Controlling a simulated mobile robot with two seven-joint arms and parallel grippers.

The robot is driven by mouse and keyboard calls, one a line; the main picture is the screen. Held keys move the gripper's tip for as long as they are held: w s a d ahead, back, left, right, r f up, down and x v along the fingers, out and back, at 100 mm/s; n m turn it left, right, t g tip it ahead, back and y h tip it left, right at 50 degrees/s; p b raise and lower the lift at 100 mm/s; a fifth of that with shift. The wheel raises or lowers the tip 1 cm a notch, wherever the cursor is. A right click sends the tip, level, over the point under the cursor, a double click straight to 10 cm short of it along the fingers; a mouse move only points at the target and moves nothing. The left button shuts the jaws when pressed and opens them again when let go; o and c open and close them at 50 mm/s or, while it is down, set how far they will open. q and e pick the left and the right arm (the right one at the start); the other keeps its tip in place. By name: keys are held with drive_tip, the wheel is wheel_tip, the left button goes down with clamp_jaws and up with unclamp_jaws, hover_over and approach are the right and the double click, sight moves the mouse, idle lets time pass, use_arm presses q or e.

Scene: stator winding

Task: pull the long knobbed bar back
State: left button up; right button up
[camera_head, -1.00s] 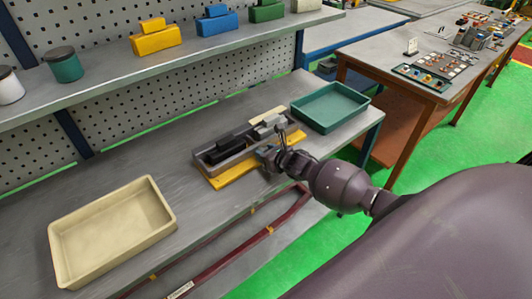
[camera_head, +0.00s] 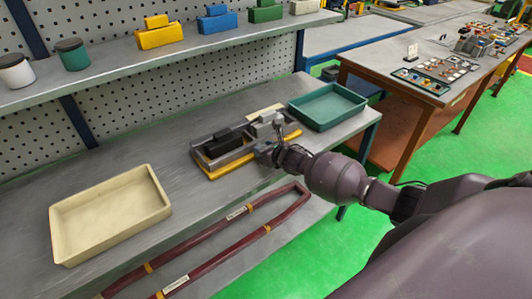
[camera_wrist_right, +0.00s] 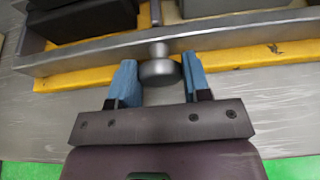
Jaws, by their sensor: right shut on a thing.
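The fixture is a grey metal frame on a yellow base (camera_head: 226,168), on the workbench. It holds a black block (camera_head: 224,138) and a grey block (camera_head: 266,126). In the right wrist view, a round grey knob (camera_wrist_right: 160,73) on a short neck sticks out past the fixture's front rail (camera_wrist_right: 100,57). A thin bar (camera_wrist_right: 155,14) shows behind the rail, in line with the knob; most of its length is out of view. My right gripper (camera_wrist_right: 160,80) is shut on the knob, one blue finger on each side. It also shows at the fixture's front in the head view (camera_head: 264,152). My left gripper is not in view.
A cream tray (camera_head: 60,250) lies at left on the bench and a green tray (camera_head: 325,122) at right behind the gripper. A shelf (camera_head: 120,66) with coloured bins and jars runs above.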

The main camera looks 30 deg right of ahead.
drive_tip(key=shift+s+f, duration=0.2)
drive_tip(key=shift+f, duration=0.1)
drive_tip(key=o, duration=0.9)
drive_tip(key=shift+c, duration=0.2)
drive_tip(key=o, duration=0.4)
drive_tip(key=shift+s+r, duration=0.2)
drive_tip(key=shift+w, duration=0.15)
drive_tip(key=a+v, duration=0.1)
drive_tip(key=v, duration=0.9)
drive_tip(key=shift+s+d+r, duration=0.25)
drive_tip(key=shift+s+d, duration=0.1)
drive_tip(key=shift+d, duration=0.15)
